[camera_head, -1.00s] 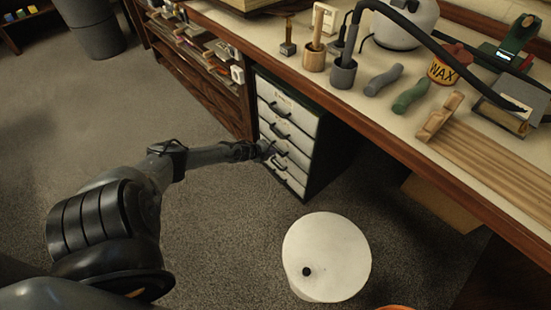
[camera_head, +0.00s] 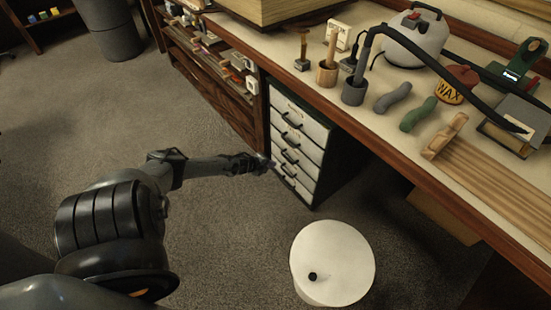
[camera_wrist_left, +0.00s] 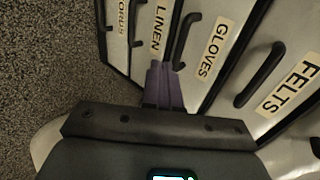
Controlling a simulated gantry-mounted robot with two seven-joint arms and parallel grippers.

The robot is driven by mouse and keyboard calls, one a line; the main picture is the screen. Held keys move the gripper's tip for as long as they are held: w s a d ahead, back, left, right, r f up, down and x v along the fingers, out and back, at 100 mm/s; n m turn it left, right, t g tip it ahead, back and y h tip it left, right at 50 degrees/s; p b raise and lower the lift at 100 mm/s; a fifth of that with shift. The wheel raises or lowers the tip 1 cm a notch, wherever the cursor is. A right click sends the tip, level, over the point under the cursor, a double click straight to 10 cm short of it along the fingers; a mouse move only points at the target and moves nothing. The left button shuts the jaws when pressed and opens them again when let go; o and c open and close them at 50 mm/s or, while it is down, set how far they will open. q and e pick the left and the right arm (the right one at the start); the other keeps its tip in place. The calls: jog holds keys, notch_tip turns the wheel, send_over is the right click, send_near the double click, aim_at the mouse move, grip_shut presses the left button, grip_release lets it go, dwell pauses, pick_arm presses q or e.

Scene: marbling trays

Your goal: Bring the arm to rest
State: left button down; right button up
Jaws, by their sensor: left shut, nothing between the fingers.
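My left gripper (camera_head: 268,164) is at the end of my left arm, beside the front of the white drawer cabinet (camera_head: 297,139), near its lower drawers. In the left wrist view its fingers (camera_wrist_left: 164,85) are together and empty, pointing at the labelled drawer fronts. The LINEN drawer (camera_wrist_left: 157,32) and the GLOVES drawer (camera_wrist_left: 213,45) are just beyond the fingertips. I cannot tell whether the fingers touch a drawer front or handle. The drawers look closed. My right gripper is not in view.
A white round bin (camera_head: 335,255) stands on the carpet right of my arm. The workbench (camera_head: 430,165) runs above the cabinet, with a wax tin (camera_head: 452,90), tools and wooden strips (camera_head: 500,180) on it. The carpet to the left (camera_head: 90,130) is clear.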

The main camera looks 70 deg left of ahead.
pick_arm(q)
jog(key=s+d+r+p, duration=0.5)
jog(key=s+d+p, duration=0.1)
jog(key=s+p, duration=0.25)
jog(key=d+r+n+h+p, duration=0.35)
jog(key=d+p, duration=0.25)
jog(key=d, duration=1.2)
jog(key=w+d+r+n+g+p, duration=0.1)
jog(key=w+d+r+n+p, duration=0.2)
jog(key=d+r, duration=0.8)
jog(key=w+d+r+n+p, duration=0.25)
jog(key=d+r+p, duration=0.25)
jog(key=d+r, duration=0.6)
jog(key=s+r+n+g, duration=0.2)
jog(key=s+r, duration=0.2)
jog(key=r, duration=0.4)
jog(key=s+r+n+g, duration=0.2)
jog(key=s+r+g, duration=0.15)
jog(key=r, duration=0.35)
notch_tip(320, 180, up, 38)
jog(key=p, duration=3.8)
jog(key=shift+s+y+p, duration=0.35)
jog(key=shift+p, duration=0.05)
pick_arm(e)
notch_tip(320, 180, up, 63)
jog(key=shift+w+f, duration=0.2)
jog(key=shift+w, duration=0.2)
